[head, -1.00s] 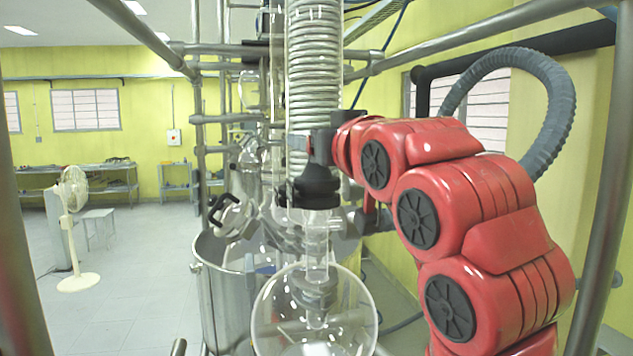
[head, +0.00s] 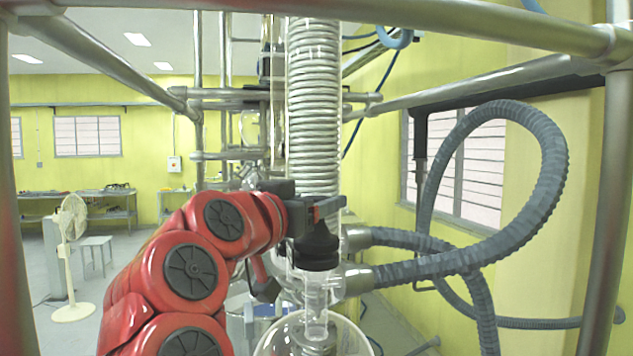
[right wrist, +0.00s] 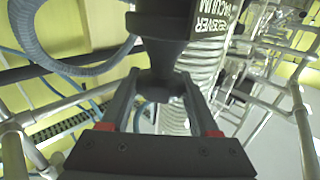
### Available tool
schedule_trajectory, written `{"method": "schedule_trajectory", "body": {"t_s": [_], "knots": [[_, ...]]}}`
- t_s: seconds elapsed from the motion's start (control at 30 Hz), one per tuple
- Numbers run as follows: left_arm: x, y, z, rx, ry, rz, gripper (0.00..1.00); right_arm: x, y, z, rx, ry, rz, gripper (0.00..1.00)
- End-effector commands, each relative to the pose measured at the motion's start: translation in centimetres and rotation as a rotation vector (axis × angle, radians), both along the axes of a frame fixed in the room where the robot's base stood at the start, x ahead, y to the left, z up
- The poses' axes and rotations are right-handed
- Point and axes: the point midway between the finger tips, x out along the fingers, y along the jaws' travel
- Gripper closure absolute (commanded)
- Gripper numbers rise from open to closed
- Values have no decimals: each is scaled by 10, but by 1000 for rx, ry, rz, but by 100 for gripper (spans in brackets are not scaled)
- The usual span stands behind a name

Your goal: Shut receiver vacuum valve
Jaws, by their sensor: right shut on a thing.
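The receiver vacuum valve shows in the head view as a black knob (head: 318,247) on the glass column, below the coil. In the right wrist view its dark body (right wrist: 160,50) lies between the fingers, beside a label (right wrist: 212,30) reading "RECEIVER VACUUM". My right gripper (head: 315,214) reaches it from the left, its red arm coming up from the lower left. The fingers (right wrist: 160,88) are shut on the valve. The far finger is partly hidden in the head view. My left gripper is not in view.
A coiled condenser (head: 314,110) rises above the valve, and a round glass flask (head: 345,335) hangs below. Grey corrugated hoses (head: 450,262) loop on the right. Metal frame bars (head: 500,80) surround the space. A fan (head: 72,235) stands far left.

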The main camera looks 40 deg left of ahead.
Motion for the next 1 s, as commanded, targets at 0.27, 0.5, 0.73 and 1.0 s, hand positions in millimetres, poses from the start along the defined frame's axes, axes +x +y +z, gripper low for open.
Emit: {"method": "schedule_trajectory", "body": {"t_s": [0.27, 0.5, 0.73, 1.0], "knots": [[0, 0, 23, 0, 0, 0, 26, 0, 0, 1, -4, 3, -116, 94], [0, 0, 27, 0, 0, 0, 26, 1, -1, 0, 0, 2, -150, 94], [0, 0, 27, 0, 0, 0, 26, 1, -1, -1, 1, 3, -152, 94], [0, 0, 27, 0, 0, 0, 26, 1, -1, -1, 1, 2, -152, 26]]}}
